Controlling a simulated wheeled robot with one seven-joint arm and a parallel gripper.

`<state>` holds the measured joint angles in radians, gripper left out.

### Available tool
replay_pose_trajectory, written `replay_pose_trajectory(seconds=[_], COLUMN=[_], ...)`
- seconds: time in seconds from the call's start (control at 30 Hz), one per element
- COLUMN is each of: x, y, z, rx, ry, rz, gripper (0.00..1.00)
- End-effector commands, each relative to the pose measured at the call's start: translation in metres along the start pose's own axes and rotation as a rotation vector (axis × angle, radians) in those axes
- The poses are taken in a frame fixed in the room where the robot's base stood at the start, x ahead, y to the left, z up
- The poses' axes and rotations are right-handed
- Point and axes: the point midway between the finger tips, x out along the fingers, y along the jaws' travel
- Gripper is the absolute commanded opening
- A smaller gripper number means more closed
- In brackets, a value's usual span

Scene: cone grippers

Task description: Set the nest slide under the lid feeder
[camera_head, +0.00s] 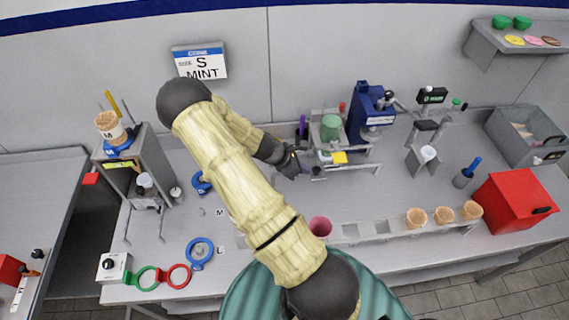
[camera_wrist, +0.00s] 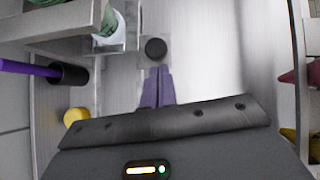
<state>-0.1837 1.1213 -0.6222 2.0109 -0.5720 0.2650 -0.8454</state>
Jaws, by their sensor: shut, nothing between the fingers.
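The lid feeder (camera_head: 331,127) stands at the back middle of the bench, a grey frame with a green cylinder in it. What looks like the nest slide (camera_wrist: 130,28) is a pale, partly clear plate, with a round black knob (camera_wrist: 155,48) at its near end in the wrist view. A whitish-green round piece (camera_wrist: 108,27) sits beside or on it. My gripper (camera_head: 308,172) is in front and left of the feeder, low over the bench. Its purple-grey fingers (camera_wrist: 158,88) are shut and empty, their tips just short of the knob. I cannot tell whether they touch it.
A purple rod in a black holder (camera_wrist: 68,73) stands left of my fingers in the wrist view. A cone rail (camera_head: 395,227) runs along the front. My arm hides the bench's middle.

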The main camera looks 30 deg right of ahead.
Motion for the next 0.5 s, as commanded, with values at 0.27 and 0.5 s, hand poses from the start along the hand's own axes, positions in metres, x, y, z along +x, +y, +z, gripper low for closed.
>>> replay_pose_trajectory(seconds=[0.27,0.5], x=[-0.031,-0.065], y=[-0.002,-0.003], z=[-0.02,-0.02], rx=[0.007,0.006], ry=[0.002,0.004], rz=[-0.001,-0.001], gripper=[0.0,0.0])
